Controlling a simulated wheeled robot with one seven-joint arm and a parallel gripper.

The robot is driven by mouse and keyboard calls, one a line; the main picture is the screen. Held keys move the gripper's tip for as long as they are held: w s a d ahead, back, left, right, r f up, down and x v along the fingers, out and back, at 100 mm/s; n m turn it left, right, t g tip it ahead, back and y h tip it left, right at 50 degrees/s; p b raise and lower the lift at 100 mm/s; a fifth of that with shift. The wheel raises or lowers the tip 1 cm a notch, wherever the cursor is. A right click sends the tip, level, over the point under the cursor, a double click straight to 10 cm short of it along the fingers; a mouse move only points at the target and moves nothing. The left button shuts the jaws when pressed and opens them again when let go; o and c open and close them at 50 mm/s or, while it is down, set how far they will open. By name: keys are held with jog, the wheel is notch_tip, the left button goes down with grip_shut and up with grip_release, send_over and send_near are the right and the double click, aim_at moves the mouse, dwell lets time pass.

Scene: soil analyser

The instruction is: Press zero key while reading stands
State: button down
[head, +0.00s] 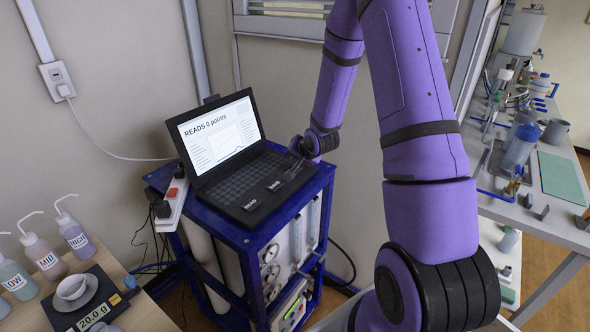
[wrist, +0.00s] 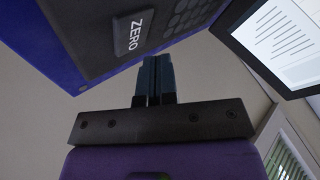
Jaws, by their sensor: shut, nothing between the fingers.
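A black laptop (head: 240,178) stands open on a blue-framed cart; its screen (head: 219,132) reads "READS 0 points" above a small graph. A key marked READ (head: 251,204) sits on its front edge, with a second labelled key (head: 275,186) to the right, its label too small to read there. In the wrist view the ZERO key (wrist: 130,31) shows large on the dark laptop body.
A power strip (head: 172,204) hangs at the cart's left side. A bench at the lower left holds labelled wash bottles (head: 75,235) and a scale (head: 85,300) reading 20.0 g with a white cup on it. A cluttered bench (head: 540,225) stands at the right.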

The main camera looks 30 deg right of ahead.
jog(key=shift+r, duration=2.3)
jog(key=shift+a+r, duration=0.1)
jog(key=shift+r, duration=0.05)
jog(key=s+a+r+n+g, duration=0.1)
jog(key=s+a+r, duration=0.25)
jog(key=r, duration=0.25)
jog(key=s+a+r+n+h, duration=0.1)
jog(key=s+a+r+n, duration=0.1)
jog(key=s+r, duration=0.3)
jog(key=s+a+r+n+g, duration=0.1)
jog(key=s+a+r, duration=0.15)
jog(key=r, duration=0.45)
jog(key=s+a+r+n+g, duration=0.1)
jog(key=s+a+r+n, duration=0.2)
jog(key=s, duration=0.8)
jog(key=s+a+r+n+g+y, duration=0.1)
jog(key=s+a+r, duration=0.3)
jog(key=s, duration=0.8)
jog(key=shift+a+r+n+y, duration=0.35)
jog(key=shift+r+n, duration=0.25)
jog(key=shift+n, duration=0.3)
jog(key=shift+a, duration=0.1)
